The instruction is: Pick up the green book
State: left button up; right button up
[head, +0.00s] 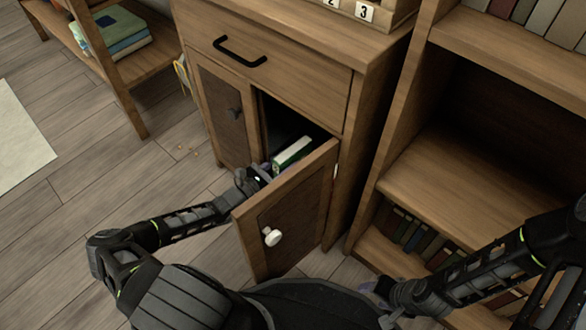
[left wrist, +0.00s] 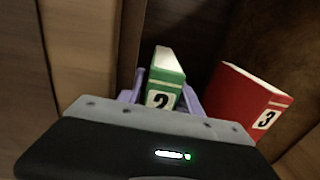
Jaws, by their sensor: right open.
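The green book (head: 292,152) shows its pale page edges in the opening of the lower cabinet, just behind the top of the open door (head: 292,210). In the left wrist view the green book (left wrist: 166,80) has a "2" label and lies between the purple fingers of my left gripper (left wrist: 163,97). The fingers look closed against its sides. In the head view my left gripper (head: 262,172) is at the cabinet opening, partly hidden by the door. My right gripper (head: 376,288) is low at the front, empty and away from the book.
A red book (left wrist: 250,95) with a "3" label stands to the right inside the cabinet. The open door with its white knob (head: 272,237) stands beside my left arm. A bookshelf (head: 460,185) is on the right. Bare floor (head: 95,185) lies to the left.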

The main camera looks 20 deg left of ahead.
pick_arm(q)
grip_shut()
jog(key=shift+r, duration=0.25)
pick_arm(e)
jog(key=shift+r, duration=0.2)
dwell(0.4)
